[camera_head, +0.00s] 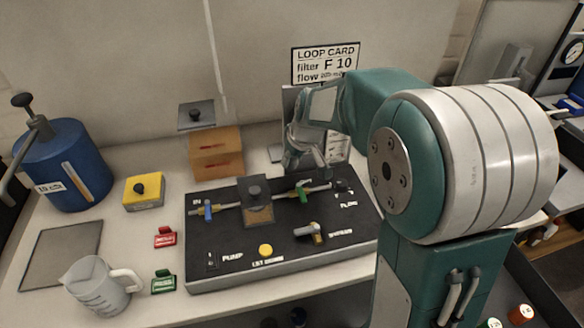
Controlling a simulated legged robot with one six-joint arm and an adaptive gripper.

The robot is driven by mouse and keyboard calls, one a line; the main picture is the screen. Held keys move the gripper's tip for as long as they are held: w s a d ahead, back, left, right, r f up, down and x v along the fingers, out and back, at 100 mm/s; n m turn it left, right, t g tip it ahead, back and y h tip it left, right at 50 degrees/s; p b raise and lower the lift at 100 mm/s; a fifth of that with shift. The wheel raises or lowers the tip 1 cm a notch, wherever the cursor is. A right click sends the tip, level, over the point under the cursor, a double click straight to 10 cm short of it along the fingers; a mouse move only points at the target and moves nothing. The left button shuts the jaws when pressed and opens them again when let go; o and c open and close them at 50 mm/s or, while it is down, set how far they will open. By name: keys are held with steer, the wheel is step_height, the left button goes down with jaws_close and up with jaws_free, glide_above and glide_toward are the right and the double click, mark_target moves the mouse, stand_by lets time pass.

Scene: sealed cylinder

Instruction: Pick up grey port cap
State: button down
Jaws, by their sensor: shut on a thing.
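My gripper (308,160) hangs over the back right of the black panel (285,238), near the right end of its pipe line. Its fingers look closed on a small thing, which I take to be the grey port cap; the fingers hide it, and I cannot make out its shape. I cannot tell whether it touches the panel. A green-handled valve (301,190) is on the pipe just below the gripper.
On the panel are a grey plate with a black knob (254,193), a blue valve (208,210) and a yellow button (265,250). A brown box (217,152), yellow block (144,192), blue canister (65,165) and clear jug (97,287) stand left. The loop card (325,63) is behind.

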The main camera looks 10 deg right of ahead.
steer(key=shift+v, duration=1.1)
steer(key=s, duration=1.8)
steer(key=shift+s, duration=0.3)
steer(key=shift+a, duration=0.15)
